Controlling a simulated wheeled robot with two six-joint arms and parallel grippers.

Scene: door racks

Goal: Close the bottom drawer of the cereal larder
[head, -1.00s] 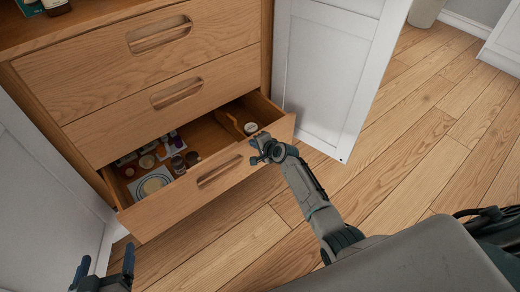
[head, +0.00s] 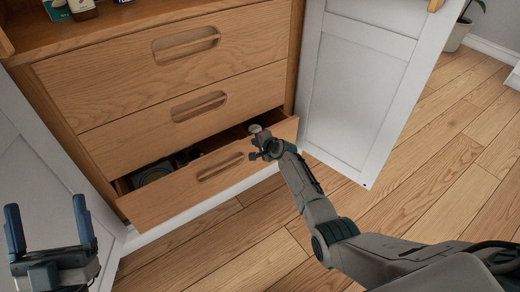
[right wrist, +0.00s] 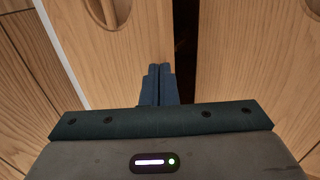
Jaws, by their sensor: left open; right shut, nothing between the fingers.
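The bottom drawer (head: 170,204) of the wooden larder is part open. A narrow dark gap shows behind its front, with dark items (head: 153,174) inside and a small round lid (head: 255,128) near the right end. My right gripper (head: 259,141) is shut and empty, at the top edge of the drawer front near its right end. In the right wrist view its fingers (right wrist: 159,80) are together against or very near the wood; contact is unclear. My left gripper (head: 47,222) is open and empty at the lower left, apart from the drawer.
The middle drawer (head: 140,135) and top drawer (head: 120,95) are shut. White doors stand open at the right (head: 352,75) and left (head: 40,180). Small packages (head: 82,8) stand on the shelf above. The wooden floor (head: 440,165) is clear at the right.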

